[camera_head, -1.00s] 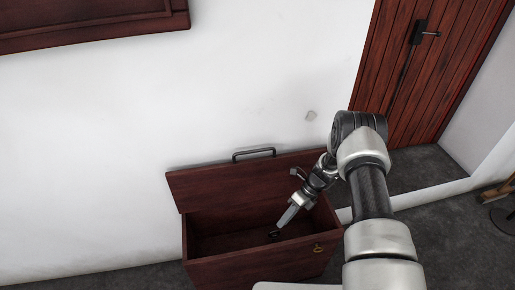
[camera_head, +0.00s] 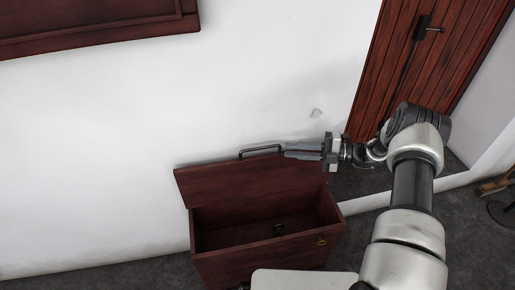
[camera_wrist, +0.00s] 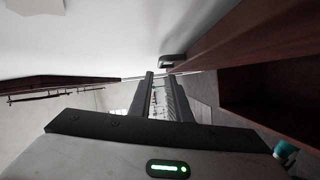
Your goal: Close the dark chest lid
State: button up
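The dark red-brown chest (camera_head: 268,258) stands against the white wall with its lid (camera_head: 250,180) open, tilted up towards the wall. A dark bar handle (camera_head: 262,150) is on the lid's upper edge. My gripper (camera_head: 286,150) is at the right end of that edge, fingers pointing left towards the handle. In the wrist view, a gap shows between the fingers of my gripper (camera_wrist: 162,76), with nothing held. The handle (camera_wrist: 173,60) appears just beyond the fingertips, and the lid (camera_wrist: 245,40) lies to their right. Whether a fingertip touches the handle I cannot tell.
A small dark item (camera_head: 278,230) shows inside the chest, and a brass-coloured fitting (camera_head: 321,242) is on its front. A red wooden door (camera_head: 405,70) is at the right. A dark red wooden panel (camera_head: 90,25) is on the wall at upper left.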

aim_at(258, 148)
jog(key=a, duration=0.8)
jog(key=w+a+f, duration=0.1)
jog(key=a, duration=0.3)
jog(key=shift+w+a+f, duration=0.1)
jog(key=shift+a, duration=0.05)
grip_shut()
